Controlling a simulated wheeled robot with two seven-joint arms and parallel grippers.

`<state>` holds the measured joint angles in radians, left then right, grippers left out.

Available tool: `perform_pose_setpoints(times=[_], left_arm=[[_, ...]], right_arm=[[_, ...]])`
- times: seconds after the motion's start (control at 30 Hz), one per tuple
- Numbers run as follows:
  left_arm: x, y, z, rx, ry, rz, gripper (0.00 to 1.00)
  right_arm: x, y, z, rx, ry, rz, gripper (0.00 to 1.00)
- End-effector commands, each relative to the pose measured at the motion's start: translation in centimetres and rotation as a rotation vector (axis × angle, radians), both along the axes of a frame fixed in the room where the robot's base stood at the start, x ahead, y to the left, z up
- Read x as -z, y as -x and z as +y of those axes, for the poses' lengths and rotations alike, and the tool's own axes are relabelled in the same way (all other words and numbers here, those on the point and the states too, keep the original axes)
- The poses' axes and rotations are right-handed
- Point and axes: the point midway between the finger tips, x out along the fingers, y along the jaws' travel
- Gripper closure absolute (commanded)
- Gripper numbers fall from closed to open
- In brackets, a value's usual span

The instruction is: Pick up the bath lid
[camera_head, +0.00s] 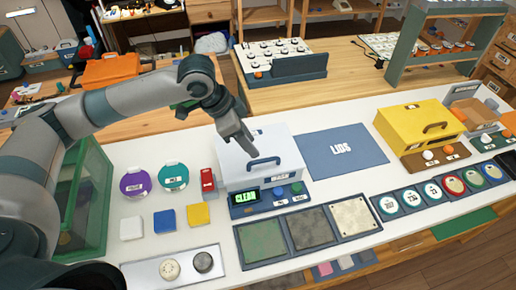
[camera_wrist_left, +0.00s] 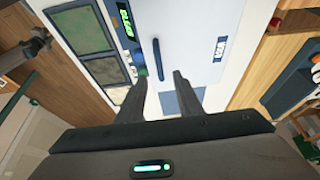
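The bath lid (camera_head: 287,150) is a pale, box-shaped cover with a blue bar handle (camera_head: 264,161) on its top. It sits on the blue bath unit (camera_head: 244,211), which has a green lit display and buttons in front. My left gripper (camera_head: 246,139) is above the lid, pointing down near the handle. In the left wrist view, its two fingers (camera_wrist_left: 157,82) are spread apart with nothing between them, and the handle (camera_wrist_left: 157,60) shows just beyond the tips. I cannot tell whether the fingers touch the lid (camera_wrist_left: 190,38). My right gripper is not in view.
A flat blue mat marked LIDS (camera_head: 340,153) lies empty to the right of the bath. A yellow box with a handle (camera_head: 418,124) stands beyond it. Square trays (camera_head: 307,229) lie in front of the bath. A red item (camera_head: 208,183) stands close on its left.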

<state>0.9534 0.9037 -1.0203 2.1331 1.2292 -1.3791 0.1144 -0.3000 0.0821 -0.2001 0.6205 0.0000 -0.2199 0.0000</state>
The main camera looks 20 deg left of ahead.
Motion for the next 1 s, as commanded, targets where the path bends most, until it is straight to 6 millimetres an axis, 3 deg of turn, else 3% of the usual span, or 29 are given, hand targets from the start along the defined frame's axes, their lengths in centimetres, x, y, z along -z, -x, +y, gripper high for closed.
perform_pose_setpoints(times=[0.23,0.77,1.0], left_arm=[[2.3,-0.6,-0.9,0.000,0.001,0.000,0.67],[3.1,-0.8,-1.3,0.000,0.001,0.003,0.67],[5.8,-1.4,-2.4,0.000,0.000,0.004,0.67]], right_arm=[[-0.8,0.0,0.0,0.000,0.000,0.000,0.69],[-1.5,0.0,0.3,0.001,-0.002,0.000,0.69],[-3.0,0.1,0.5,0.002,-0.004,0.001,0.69]])
